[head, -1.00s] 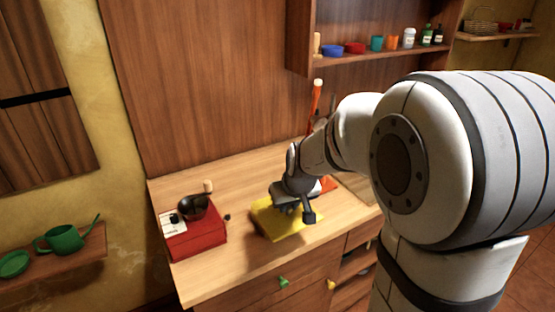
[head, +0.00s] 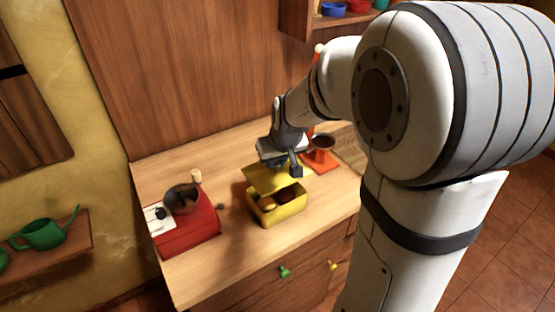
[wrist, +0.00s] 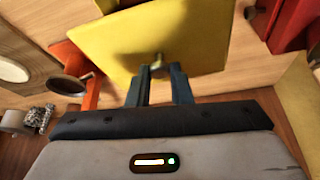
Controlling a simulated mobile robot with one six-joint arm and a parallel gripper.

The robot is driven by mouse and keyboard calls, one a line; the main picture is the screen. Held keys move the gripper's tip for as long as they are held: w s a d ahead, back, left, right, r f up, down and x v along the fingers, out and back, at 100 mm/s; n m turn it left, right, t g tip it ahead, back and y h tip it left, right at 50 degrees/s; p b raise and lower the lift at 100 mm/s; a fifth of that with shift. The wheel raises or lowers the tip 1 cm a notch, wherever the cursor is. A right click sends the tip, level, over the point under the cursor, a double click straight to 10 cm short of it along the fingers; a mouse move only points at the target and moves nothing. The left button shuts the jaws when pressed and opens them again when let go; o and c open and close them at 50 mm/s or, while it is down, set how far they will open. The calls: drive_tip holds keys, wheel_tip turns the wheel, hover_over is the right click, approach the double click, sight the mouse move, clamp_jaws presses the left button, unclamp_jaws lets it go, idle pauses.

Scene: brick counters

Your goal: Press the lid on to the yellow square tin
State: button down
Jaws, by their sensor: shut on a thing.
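The yellow square tin (head: 278,214) stands open on the wooden counter in the head view, with a few brownish round things showing inside. My gripper (head: 281,164) is above it, shut on the small knob of the flat yellow lid (head: 268,179). The lid hangs above the tin, apart from it at the front, and covers its back part from view. I cannot tell whether its back edge touches the tin.
A red box with a dark bowl and a knobbed handle (head: 189,232) stands left of the tin. An orange stand with a dark cup (head: 320,160) is close behind on the right. The counter's front edge is near the tin. Bare counter (head: 222,240) lies between red box and tin.

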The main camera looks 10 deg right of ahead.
sight(279, 175)
drive_tip(key=shift+f+b, duration=2.95)
drive_tip(key=shift+f, duration=0.3)
drive_tip(key=shift+f+b, duration=0.15)
drive_tip(key=shift+b, duration=0.4)
drive_tip(key=c, duration=1.2)
unclamp_jaws()
drive_tip(key=shift+c, duration=0.2)
drive_tip(key=shift+o, duration=0.4)
drive_tip(key=o, duration=0.4)
